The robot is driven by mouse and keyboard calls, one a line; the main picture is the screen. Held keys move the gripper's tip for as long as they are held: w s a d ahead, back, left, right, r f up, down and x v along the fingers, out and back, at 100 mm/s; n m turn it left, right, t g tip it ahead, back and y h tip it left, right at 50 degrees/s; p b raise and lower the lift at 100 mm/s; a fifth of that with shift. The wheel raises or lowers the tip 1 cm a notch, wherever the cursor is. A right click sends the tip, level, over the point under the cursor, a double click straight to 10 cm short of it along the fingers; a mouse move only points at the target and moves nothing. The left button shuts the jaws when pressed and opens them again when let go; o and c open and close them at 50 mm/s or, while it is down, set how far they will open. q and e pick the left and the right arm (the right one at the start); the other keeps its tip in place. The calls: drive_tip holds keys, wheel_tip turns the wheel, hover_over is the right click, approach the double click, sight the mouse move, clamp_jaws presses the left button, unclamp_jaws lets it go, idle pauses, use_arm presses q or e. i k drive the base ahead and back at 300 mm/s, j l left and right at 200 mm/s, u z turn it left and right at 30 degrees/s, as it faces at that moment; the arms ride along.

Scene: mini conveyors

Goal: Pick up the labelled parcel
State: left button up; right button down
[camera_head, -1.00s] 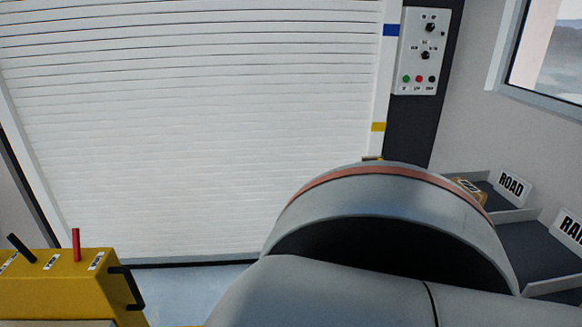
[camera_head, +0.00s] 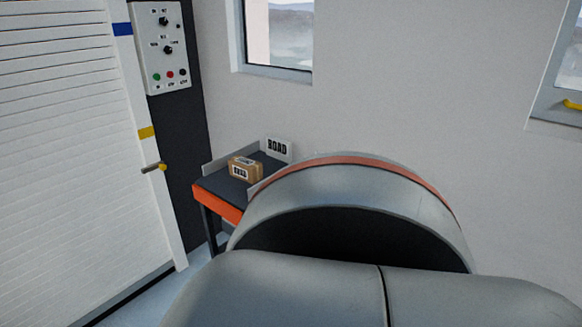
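A brown cardboard parcel (camera_head: 246,168) with a white label bearing black letters lies on the dark belt of a small conveyor (camera_head: 225,187). The label's text is too small to read surely. The right part of this conveyor is hidden behind my own grey arm link, which fills the lower middle of the view. Neither of my grippers shows.
A white roller shutter (camera_head: 70,150) with a handle (camera_head: 153,168) is at the left. A control panel (camera_head: 163,48) hangs on a dark post beside it. Windows (camera_head: 279,35) are set in the grey wall. Some floor (camera_head: 150,300) shows at lower left.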

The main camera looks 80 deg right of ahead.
sight(250, 171)
drive_tip(key=z, duration=2.35)
drive_tip(key=j+z, duration=0.1)
drive_tip(key=z, duration=0.3)
drive_tip(key=i+j+z, duration=0.15)
drive_tip(key=z, duration=0.25)
drive_tip(key=j+z, duration=0.15)
drive_tip(key=z, duration=0.25)
drive_tip(key=j+z, duration=0.3)
drive_tip(key=j, duration=0.15)
drive_tip(key=j+z, duration=0.25)
drive_tip(key=j, duration=0.25)
drive_tip(key=j+z, duration=0.15)
drive_tip(key=j, duration=0.35)
drive_tip(key=k+j+z, duration=0.1)
drive_tip(key=j, duration=0.4)
drive_tip(key=k+j, duration=0.1)
drive_tip(key=j, duration=0.8)
drive_tip(key=k+j, duration=0.15)
drive_tip(key=j, duration=0.3)
